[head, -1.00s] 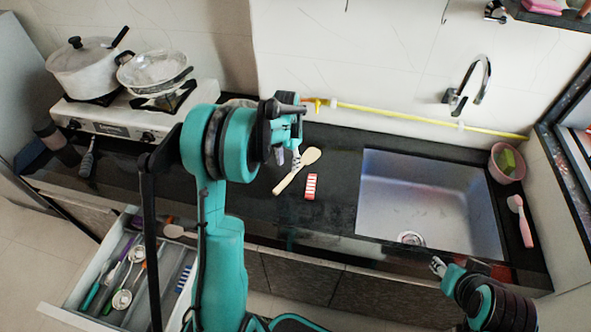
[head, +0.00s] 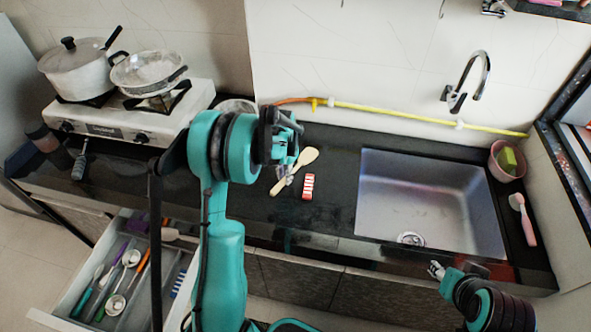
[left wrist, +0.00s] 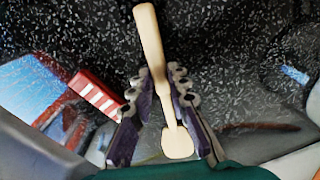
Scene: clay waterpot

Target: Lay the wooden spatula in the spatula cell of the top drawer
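The wooden spatula (head: 308,157) lies on the black counter, left of the sink, its broad end toward the wall. My left gripper (head: 286,180) is down at its handle. In the left wrist view the spatula (left wrist: 148,35) runs between the two fingers of the left gripper (left wrist: 158,78), which stand apart on either side of it; contact cannot be made out. The top drawer (head: 62,322) is pulled open at the lower left, with utensils in its cells. My left arm hides part of the drawer. My right gripper (head: 437,270) is in front of the counter edge below the sink, its opening unclear.
A red and white block (head: 308,187) lies close right of the spatula, also in the left wrist view (left wrist: 97,92). The sink (head: 430,200) is to the right. A stove (head: 125,125) with a pot (head: 78,72) and pan (head: 150,70) stands left. A yellow hose (head: 390,112) runs along the wall.

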